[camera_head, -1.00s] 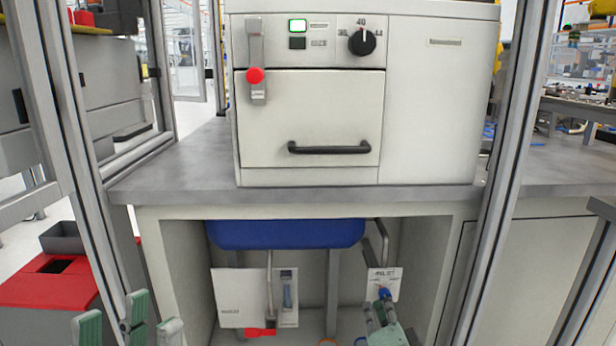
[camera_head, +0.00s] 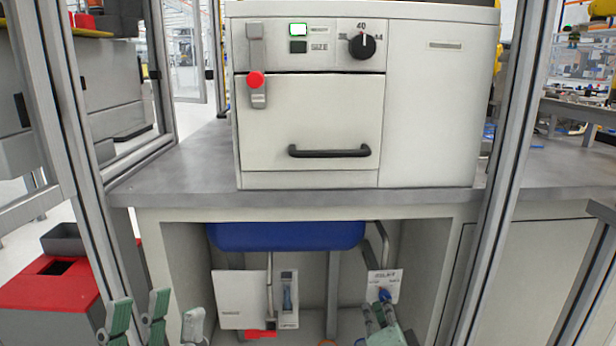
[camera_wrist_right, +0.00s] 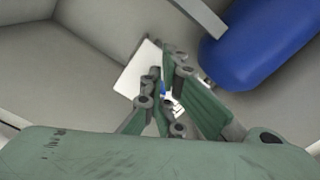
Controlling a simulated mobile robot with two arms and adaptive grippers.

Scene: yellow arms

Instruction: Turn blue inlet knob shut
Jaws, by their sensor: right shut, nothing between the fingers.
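The blue inlet knob (camera_head: 384,295) sits on a white plate (camera_head: 391,277) inside the open bay under the counter, at its right side. A sliver of the knob shows between the finger links in the right wrist view (camera_wrist_right: 162,88), in front of the white plate (camera_wrist_right: 137,72). My right gripper (camera_head: 377,308) is shut and empty, with its tips just below and beside the knob. Whether they touch it I cannot tell. The fingers hide part of the knob. My left gripper (camera_head: 157,312) is low at the left, away from the knob, its fingers apart and empty.
A blue tank (camera_head: 285,234) hangs under the counter (camera_head: 300,198), above the plates. A red handle (camera_head: 261,333) and another white plate (camera_head: 239,299) are left in the bay. Metal frame posts (camera_head: 497,180) flank the workplace. A red bin (camera_head: 45,298) stands left.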

